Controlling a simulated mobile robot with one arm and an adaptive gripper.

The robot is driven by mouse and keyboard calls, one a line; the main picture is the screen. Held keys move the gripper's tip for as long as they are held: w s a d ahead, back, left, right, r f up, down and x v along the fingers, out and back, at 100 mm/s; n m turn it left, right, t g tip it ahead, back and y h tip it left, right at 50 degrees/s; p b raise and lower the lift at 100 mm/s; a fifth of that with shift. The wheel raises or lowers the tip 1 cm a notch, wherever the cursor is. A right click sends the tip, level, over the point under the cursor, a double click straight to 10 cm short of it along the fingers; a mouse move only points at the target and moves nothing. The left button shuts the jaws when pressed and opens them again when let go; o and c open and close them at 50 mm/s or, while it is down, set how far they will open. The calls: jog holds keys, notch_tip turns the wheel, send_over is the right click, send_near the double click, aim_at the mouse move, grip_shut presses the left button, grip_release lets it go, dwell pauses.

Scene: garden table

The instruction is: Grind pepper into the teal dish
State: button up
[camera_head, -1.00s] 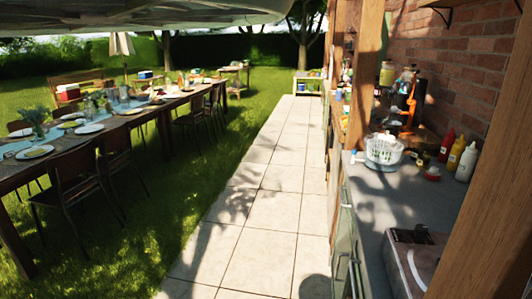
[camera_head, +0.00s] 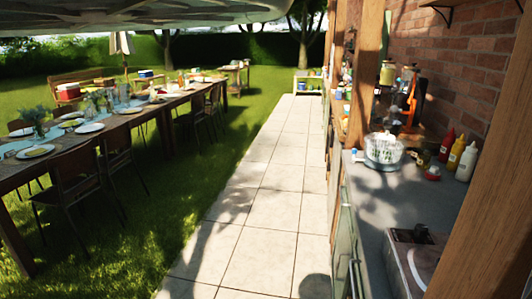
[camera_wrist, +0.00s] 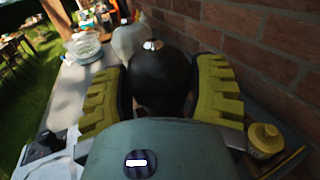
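A dark rounded object with a small silver tip (camera_wrist: 160,75), apparently the pepper mill, stands between the two fingers of my gripper (camera_wrist: 160,92) in the wrist view. The ridged yellow-green fingers flank it closely on the left and right. I cannot tell whether both fingers press on it, and its lower part is hidden. My gripper does not show in the head view. I cannot make out a teal dish for certain in either view.
On the counter (camera_head: 385,215) stand a clear bowl-like container (camera_head: 384,152) and red, yellow and white bottles (camera_head: 466,164) by the brick wall. A wooden post (camera_head: 480,200) blocks part of the counter. The paved path (camera_head: 265,205) is clear; a laid table (camera_head: 150,110) with chairs stands left.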

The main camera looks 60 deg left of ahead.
jog(key=c, duration=0.6)
jog(key=p, duration=0.1)
jog(key=m+h+p, duration=0.1)
jog(key=h+p, duration=0.1)
jog(key=p, duration=0.1)
jog(key=shift+a+r+t, duration=0.25)
jog(key=shift+t, duration=0.15)
jog(key=shift+d+m+h+p, duration=0.1)
jog(key=shift+m+h+p, duration=0.6)
jog(key=shift+h+p, duration=0.15)
jog(key=shift+d+f, duration=0.1)
jog(key=shift+f, duration=0.2)
jog(key=shift+r+h+p, duration=0.15)
jog(key=shift+h+p, duration=0.1)
jog(key=shift+p, duration=0.1)
jog(key=shift+m, duration=0.3)
jog(key=o, duration=1.2)
jog(key=shift+c, duration=0.2)
jog(key=shift+s, duration=0.1)
